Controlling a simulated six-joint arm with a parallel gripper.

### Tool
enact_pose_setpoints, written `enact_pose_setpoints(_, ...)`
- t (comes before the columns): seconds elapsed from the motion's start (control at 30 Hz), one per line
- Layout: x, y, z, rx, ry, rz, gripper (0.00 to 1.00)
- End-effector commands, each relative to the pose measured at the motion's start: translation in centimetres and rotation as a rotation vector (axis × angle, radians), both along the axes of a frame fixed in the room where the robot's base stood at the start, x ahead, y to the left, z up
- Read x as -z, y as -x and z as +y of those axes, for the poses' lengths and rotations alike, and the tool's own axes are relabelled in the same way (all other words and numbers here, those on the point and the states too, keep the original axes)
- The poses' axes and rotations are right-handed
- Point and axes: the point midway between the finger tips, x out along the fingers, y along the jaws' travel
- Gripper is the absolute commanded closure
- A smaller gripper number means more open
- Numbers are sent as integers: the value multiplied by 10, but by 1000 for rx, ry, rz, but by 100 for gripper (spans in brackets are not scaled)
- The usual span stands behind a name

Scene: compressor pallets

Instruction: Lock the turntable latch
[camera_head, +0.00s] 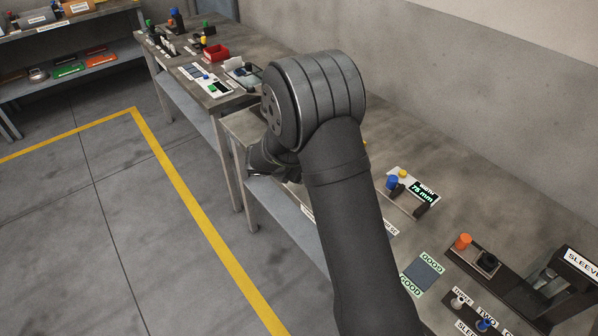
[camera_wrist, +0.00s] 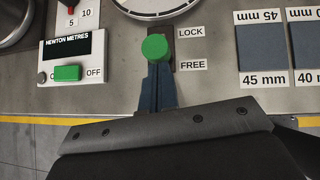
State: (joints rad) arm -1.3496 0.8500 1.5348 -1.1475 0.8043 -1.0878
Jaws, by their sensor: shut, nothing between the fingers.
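The turntable latch has a round green knob (camera_wrist: 154,46) in the wrist view, beside a dark slot with a LOCK label (camera_wrist: 190,32) above and a FREE label (camera_wrist: 193,65) below. The knob shows at a height between the two labels. My gripper (camera_wrist: 158,68) is shut, its dark blue-grey fingers together and empty, with the tips right at the near side of the knob. I cannot tell whether they touch it. Part of a round white-faced plate (camera_wrist: 155,10) shows above the latch.
Left of the latch is a newton-metres display with a green switch (camera_wrist: 67,73) marked OFF. Right are dark pads labelled 45 mm (camera_wrist: 262,50) and 40 mm. The bench's front edge lies below the latch. The head view shows a width gauge (camera_head: 413,191) and an orange knob (camera_head: 463,242).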

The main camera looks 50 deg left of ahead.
Motion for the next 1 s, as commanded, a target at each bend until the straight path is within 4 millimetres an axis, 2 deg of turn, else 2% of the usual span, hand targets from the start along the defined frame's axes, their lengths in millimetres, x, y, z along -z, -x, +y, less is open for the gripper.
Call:
enact_pose_setpoints(0.2, 0, -30, 0, 3, -2, -1, 100)
enact_pose_setpoints(0.57, -1, -34, 0, 2, 0, -3, 100)
enact_pose_setpoints(0.73, -1, -19, -2, -1, 1, -2, 100)
enact_pose_setpoints(0.87, -1, 8, -6, -6, 1, -1, 100)
enact_pose_setpoints(1.0, -24, 33, -9, -5, -5, 0, 100)
